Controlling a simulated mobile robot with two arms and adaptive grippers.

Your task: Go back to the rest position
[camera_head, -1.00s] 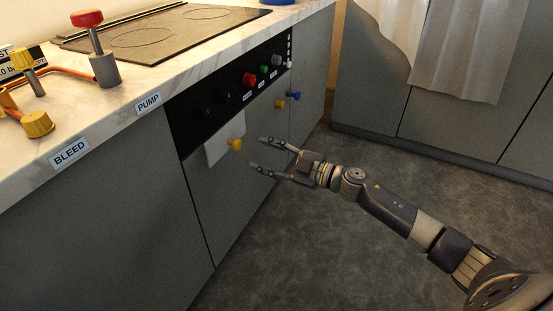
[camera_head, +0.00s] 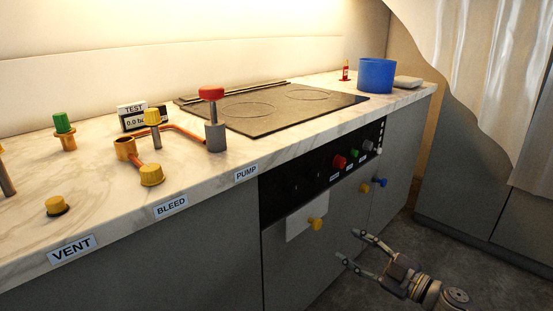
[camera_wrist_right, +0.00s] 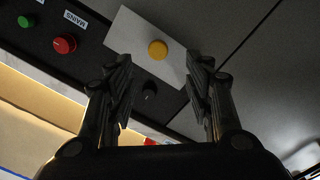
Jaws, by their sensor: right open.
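My right gripper (camera_head: 351,247) is open and empty in the lower right of the head view, in front of the grey cabinet doors and apart from them. In the right wrist view its two fingers (camera_wrist_right: 160,75) are spread with nothing between them. Beyond them is a white plate with a yellow knob (camera_wrist_right: 157,50). In the head view this yellow knob (camera_head: 315,223) sits on the cabinet front, up and to the left of the gripper. My left gripper is not in view.
The marble counter (camera_head: 290,143) holds a black hob (camera_head: 275,107), a blue pot (camera_head: 376,75), a red-topped pump handle (camera_head: 211,93) and yellow valves (camera_head: 151,175). The black control panel (camera_head: 300,185) has coloured knobs. The floor (camera_head: 345,290) around the gripper looks clear.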

